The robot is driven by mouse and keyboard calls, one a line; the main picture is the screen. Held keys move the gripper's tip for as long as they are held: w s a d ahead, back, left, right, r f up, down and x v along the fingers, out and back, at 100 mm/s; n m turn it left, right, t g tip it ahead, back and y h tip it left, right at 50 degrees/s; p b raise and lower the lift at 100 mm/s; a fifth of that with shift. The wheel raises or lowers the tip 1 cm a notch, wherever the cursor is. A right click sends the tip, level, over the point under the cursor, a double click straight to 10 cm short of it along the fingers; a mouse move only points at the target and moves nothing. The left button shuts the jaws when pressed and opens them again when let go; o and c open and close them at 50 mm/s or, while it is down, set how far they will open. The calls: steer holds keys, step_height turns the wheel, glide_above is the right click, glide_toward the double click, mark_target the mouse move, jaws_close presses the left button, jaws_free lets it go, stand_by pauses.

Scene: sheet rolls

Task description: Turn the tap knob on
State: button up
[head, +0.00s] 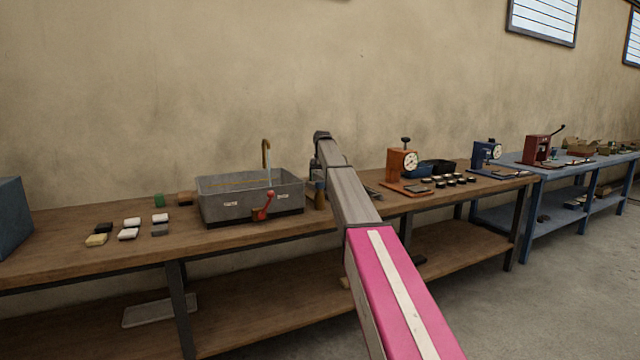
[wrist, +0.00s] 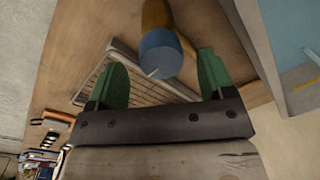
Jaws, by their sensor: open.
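A grey sink basin (head: 228,208) stands on the wooden bench, with a brass spout (head: 266,152) rising behind it. A pale streak shows below the spout; I cannot tell whether it is water. A red lever-like knob (head: 268,203) sits at the basin's front, tilted up to the right. My gripper (wrist: 163,68) is open, with its two green fingers apart. A blue-ended brown handle (wrist: 158,52) shows between and beyond them, and I cannot tell whether they touch it. In the head view my arm hides most of the gripper, right of the basin.
A brown bottle-like object (head: 320,196) stands right of the basin. Several small blocks (head: 128,234) lie to the left. A slatted rack (wrist: 128,72) lies below the gripper. An orange dial device (head: 402,166) stands further right. The basin's wall (wrist: 262,45) is close at the wrist view's right.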

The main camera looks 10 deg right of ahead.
mark_target(321, 182)
step_height(321, 182, up, 8)
steer(key=shift+d+r, duration=0.15)
steer(key=shift+d, duration=0.1)
steer(key=shift+s, duration=0.15)
